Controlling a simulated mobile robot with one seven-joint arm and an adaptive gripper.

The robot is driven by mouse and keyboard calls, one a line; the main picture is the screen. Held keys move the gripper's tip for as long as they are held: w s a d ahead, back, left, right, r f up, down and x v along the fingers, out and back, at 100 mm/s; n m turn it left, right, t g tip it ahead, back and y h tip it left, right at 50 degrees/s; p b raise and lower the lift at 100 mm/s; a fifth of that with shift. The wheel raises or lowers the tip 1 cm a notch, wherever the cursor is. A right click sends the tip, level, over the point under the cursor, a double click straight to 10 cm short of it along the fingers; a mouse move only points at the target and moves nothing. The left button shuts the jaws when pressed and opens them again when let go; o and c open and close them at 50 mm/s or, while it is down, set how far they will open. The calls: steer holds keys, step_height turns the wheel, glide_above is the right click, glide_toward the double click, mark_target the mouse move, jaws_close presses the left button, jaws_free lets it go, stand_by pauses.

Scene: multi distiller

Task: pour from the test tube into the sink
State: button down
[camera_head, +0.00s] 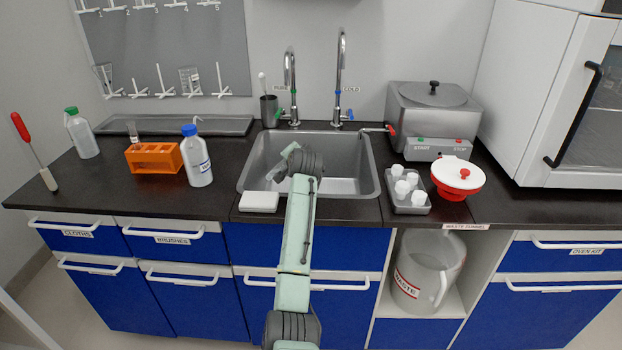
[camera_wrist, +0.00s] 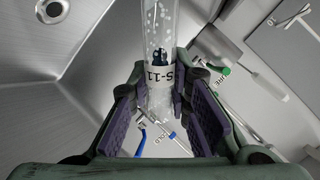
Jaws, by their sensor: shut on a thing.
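Pale bubbles or drops show inside the tube; the liquid level is unclear. The tube's far end runs out of the top of the picture. In the head view my gripper (camera_head: 273,174) is over the left part of the grey sink (camera_head: 345,188), and I cannot make out the tube there. The sink's drain (camera_wrist: 52,10) shows at the upper left of the wrist view.
Two taps, pure (camera_head: 290,85) and cold (camera_head: 339,80), stand behind the sink. Left are an orange rack (camera_head: 154,158) holding a small tube, and a blue-capped bottle (camera_head: 198,160). A white pad (camera_head: 259,201) lies at the front; a red-and-white funnel (camera_head: 458,178) is at right.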

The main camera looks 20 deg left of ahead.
steer(key=shift+f+m+y, duration=0.25)
steer(key=shift+m+y, duration=0.05)
steer(key=shift+m, duration=0.1)
stand_by(0.3)
steer(key=shift+f+m+g, duration=0.5)
steer(key=shift+f+g, duration=0.1)
steer(key=shift+f, duration=0.6)
steer(key=shift+w+d+f+m+g+y, duration=0.4)
steer(key=shift+w+f+m+g+y, duration=0.1)
steer(key=shift+y, duration=0.1)
stand_by(0.4)
steer(key=shift+f, duration=0.3)
steer(key=shift+f+m+g+y, duration=0.3)
steer(key=shift+f+m+g, duration=0.15)
steer(key=shift+f, duration=0.4)
steer(key=shift+w+d+f+m+g+y, duration=0.1)
steer(key=shift+f+m+g+y, duration=0.2)
steer(key=shift+f+m, duration=0.2)
stand_by(0.8)
